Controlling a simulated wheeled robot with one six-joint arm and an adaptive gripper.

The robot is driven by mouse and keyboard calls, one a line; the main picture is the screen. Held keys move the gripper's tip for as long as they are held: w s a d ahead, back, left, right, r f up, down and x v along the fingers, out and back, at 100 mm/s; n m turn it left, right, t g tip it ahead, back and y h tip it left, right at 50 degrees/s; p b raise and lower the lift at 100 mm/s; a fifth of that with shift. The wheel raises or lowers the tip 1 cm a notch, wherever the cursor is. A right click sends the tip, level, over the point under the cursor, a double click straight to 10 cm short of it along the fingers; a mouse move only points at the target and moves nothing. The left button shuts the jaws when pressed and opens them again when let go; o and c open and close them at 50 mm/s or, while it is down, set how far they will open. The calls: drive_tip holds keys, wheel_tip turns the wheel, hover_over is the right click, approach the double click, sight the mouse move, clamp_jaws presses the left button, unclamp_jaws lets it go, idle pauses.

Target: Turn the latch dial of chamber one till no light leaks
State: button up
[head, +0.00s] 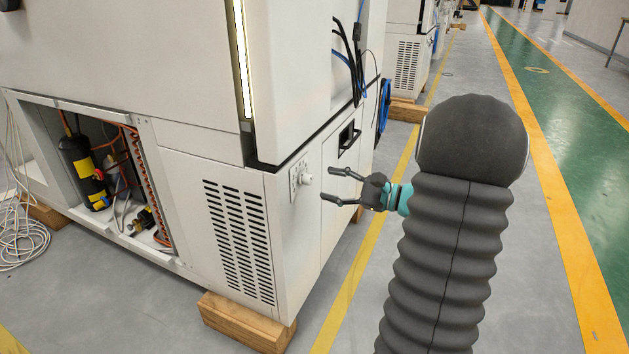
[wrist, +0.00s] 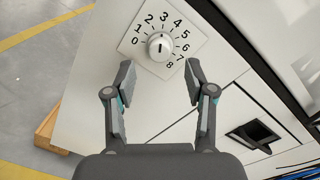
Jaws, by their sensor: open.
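The white latch dial (head: 306,180) sits on a square number plate on the narrow side of the white chamber (head: 285,75). In the wrist view the round dial (wrist: 155,55) is ringed by the numbers 0 to 8. A dark mark runs across its knob, but I cannot tell for sure which number it points to. A bright strip of light (head: 243,60) shows along the chamber's upright edge. My gripper (head: 328,184) is open and empty, its fingers facing the dial and apart from it. In the wrist view the gripper (wrist: 160,76) has one fingertip each side, below the dial.
A dark recessed handle (head: 348,137) is in the panel right of the dial; blue and black cables hang above it. A slotted vent (head: 240,240) is on the front panel. Wooden blocks (head: 246,320) support the chamber. Open floor lies right, beyond a yellow line.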

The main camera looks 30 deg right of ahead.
sight(312, 180)
drive_tip(key=shift+x, duration=2.5)
